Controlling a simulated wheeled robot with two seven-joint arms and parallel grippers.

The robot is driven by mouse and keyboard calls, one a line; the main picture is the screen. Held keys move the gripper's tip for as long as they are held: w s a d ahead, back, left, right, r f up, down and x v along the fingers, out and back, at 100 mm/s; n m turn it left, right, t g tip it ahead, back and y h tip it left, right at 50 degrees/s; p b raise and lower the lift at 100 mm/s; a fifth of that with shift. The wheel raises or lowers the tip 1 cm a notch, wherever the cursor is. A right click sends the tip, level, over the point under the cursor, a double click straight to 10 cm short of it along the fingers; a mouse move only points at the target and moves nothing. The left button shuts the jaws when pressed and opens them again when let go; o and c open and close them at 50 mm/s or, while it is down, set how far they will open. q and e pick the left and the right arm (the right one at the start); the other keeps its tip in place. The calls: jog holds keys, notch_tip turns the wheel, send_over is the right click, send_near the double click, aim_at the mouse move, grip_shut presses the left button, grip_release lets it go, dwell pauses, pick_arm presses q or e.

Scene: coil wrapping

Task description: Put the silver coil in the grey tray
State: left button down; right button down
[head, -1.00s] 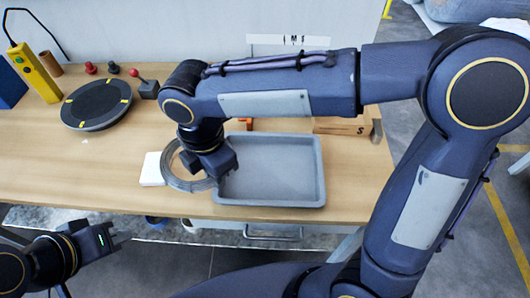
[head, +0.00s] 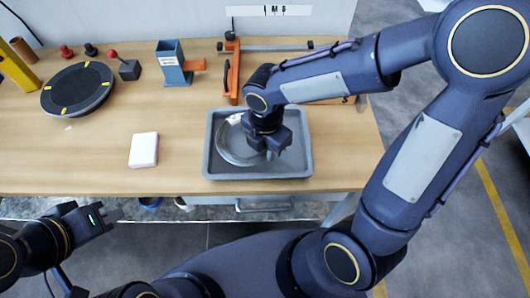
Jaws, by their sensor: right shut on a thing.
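The silver coil (head: 228,146) is a ring inside the left part of the grey tray (head: 300,165). It appears to be at the tray's floor, but I cannot tell if it touches. My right gripper (head: 270,150) points down into the tray and is shut on the coil's right side, hiding part of it. My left gripper (head: 112,218) is at the lower left, off the table's front edge, with its fingers apart and nothing between them.
A white block (head: 143,150) lies left of the tray. A black turntable (head: 77,89) with yellow marks, a blue-grey holder (head: 173,65) and an orange-handled clamp (head: 233,75) stand behind. The table between block and turntable is clear.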

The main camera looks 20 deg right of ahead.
notch_tip(320, 180, down, 3)
jog(key=shift+r, duration=0.1)
jog(key=c, duration=1.3)
grip_release()
jog(key=shift+o, duration=0.2)
notch_tip(320, 180, up, 12)
jog(key=p, duration=0.1)
jog(key=s+d+r+m+t+y, duration=0.1)
jog(key=s+d+m, duration=0.3)
jog(key=m, duration=0.9)
jog(key=s+d+m+t+y, duration=0.2)
jog(key=s+d+m+t, duration=0.2)
jog(key=m, duration=0.9)
jog(key=s, duration=0.3)
jog(key=shift+d+r+y, duration=0.3)
jog(key=shift+r, duration=0.1)
